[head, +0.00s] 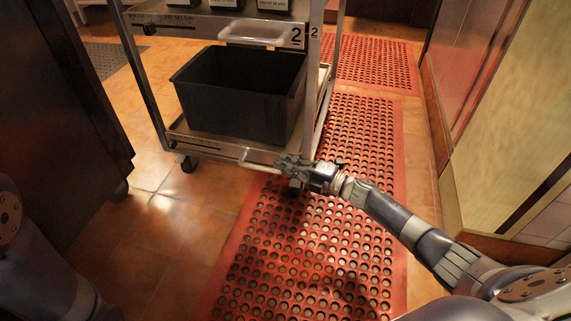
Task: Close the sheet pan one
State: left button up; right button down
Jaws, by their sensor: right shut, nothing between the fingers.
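A metal cart (149,84) stands ahead of me at upper left centre. Its lower shelf (215,146) holds a black bin. A pale handle-like piece (262,157) shows at the shelf's front edge. Above the bin is another pale handle (255,35) beside a label "2". I cannot tell which part is sheet pan one; no "1" label is readable. My right gripper (287,165) is shut and empty at the lower front right corner of the cart. Whether it touches the cart is unclear. My left arm shows at lower left, its gripper out of view.
The open black bin (240,95) fills most of the lower shelf. A red perforated mat (310,245) lies on the tiled floor under my right arm. A dark cabinet (60,100) stands left. A wall (510,130) bounds the right side. Tile floor between cabinet and mat is clear.

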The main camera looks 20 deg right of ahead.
jog(key=shift+w+d+r, duration=0.1)
jog(key=shift+w+d, duration=0.05)
jog(key=shift+d, duration=0.1)
